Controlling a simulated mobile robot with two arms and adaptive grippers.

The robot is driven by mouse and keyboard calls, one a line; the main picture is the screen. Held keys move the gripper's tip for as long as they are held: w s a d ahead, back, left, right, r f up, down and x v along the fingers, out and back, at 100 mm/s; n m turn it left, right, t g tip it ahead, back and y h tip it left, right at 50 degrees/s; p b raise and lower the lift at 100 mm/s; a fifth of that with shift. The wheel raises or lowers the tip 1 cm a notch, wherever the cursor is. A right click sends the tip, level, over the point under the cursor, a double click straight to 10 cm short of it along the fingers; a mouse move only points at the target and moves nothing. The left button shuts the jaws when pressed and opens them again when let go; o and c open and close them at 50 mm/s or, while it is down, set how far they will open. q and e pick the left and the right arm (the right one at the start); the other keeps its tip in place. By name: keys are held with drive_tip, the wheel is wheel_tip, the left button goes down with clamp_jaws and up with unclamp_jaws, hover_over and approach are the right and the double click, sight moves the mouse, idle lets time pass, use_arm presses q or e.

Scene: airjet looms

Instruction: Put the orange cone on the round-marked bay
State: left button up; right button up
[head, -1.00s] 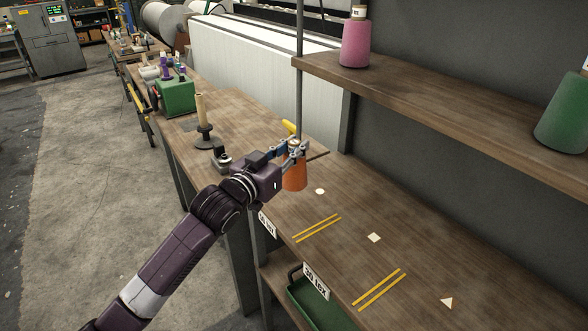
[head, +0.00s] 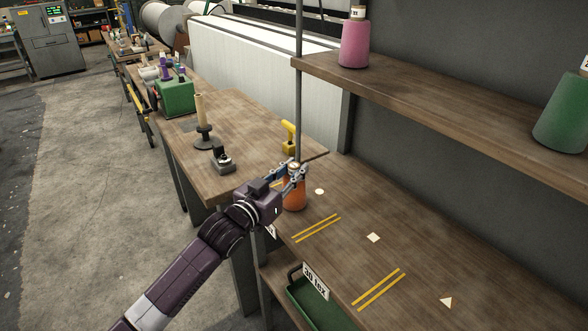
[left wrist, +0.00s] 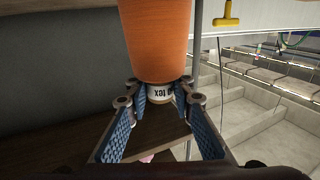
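The orange cone (head: 294,194) is upright at the left end of the lower shelf board. My left gripper (head: 293,170) is shut on its narrow top. In the left wrist view, the blue-padded fingers (left wrist: 161,93) sit on both sides of the cone's white labelled neck, and the orange body (left wrist: 157,40) shows beyond. The round mark (head: 319,191), a white disc, lies on the board just right of the cone. The cone's base is at or just above the board; I cannot tell if it touches. My right gripper is not in view.
Yellow double lines (head: 317,228) divide the board; a square mark (head: 373,237) and triangle mark (head: 446,302) lie to the right. A pink cone (head: 354,44) and green cone (head: 562,112) stand on the upper shelf. A wooden table (head: 245,125) with tools adjoins at left.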

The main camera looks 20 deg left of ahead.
use_arm(q)
drive_tip(key=shift+o, duration=1.4)
drive_tip(key=shift+r, duration=0.15)
drive_tip(key=b+v, duration=0.1)
drive_tip(key=v, duration=1.1)
drive_tip(key=shift+r, duration=0.1)
